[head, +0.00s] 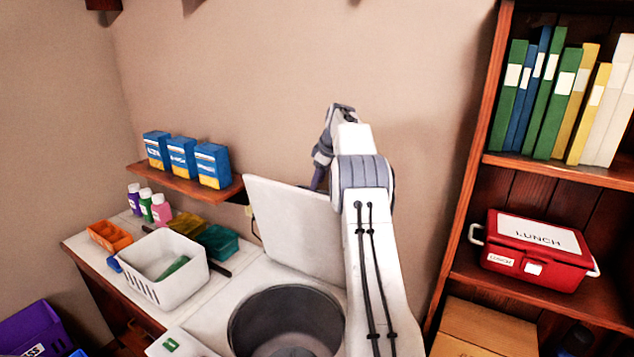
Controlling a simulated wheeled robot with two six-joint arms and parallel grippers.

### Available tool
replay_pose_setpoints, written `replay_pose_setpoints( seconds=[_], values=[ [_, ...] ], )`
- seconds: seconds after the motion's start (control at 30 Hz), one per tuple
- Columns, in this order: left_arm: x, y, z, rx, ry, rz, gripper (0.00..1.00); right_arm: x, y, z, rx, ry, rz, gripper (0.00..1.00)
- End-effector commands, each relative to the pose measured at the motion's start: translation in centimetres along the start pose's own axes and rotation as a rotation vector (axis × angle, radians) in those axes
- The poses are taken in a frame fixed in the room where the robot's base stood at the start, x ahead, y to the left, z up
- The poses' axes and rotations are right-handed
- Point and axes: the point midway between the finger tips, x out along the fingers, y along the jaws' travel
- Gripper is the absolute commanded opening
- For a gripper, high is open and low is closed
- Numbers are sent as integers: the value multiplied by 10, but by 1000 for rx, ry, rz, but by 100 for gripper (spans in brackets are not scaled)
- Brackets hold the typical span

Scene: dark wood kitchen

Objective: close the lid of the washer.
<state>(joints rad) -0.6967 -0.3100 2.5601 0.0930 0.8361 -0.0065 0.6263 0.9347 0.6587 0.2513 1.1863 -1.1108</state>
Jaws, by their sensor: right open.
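The washer (215,318) is white, with its round dark drum (287,312) uncovered at the bottom centre. Its white square lid (290,225) stands raised, leaning back towards the wall. My right arm reaches up from the bottom, across the right side of the lid. My right gripper (318,180) is open and points down at the lid's top edge. Its fingertips are partly hidden at the edge, and I cannot tell whether they touch it. My left gripper is not in view.
A white basket (165,268) stands on the counter left of the washer, near bottles (161,209) and an orange tray (110,236). A wall shelf (185,182) holds blue boxes. A bookcase (470,180) with a red lunch box (530,252) stands right of my arm.

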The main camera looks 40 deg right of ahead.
Motion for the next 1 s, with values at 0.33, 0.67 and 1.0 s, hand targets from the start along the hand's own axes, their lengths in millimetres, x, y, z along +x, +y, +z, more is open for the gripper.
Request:
replay_pose_setpoints(
  seconds=[0.33,0.67,1.0],
  values=[
    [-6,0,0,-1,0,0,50,18,0,0,0,0,-1,46],
    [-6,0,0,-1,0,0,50,18,0,0,1,0,0,0],
    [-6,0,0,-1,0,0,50,17,0,0,1,0,1,0]
  ],
)
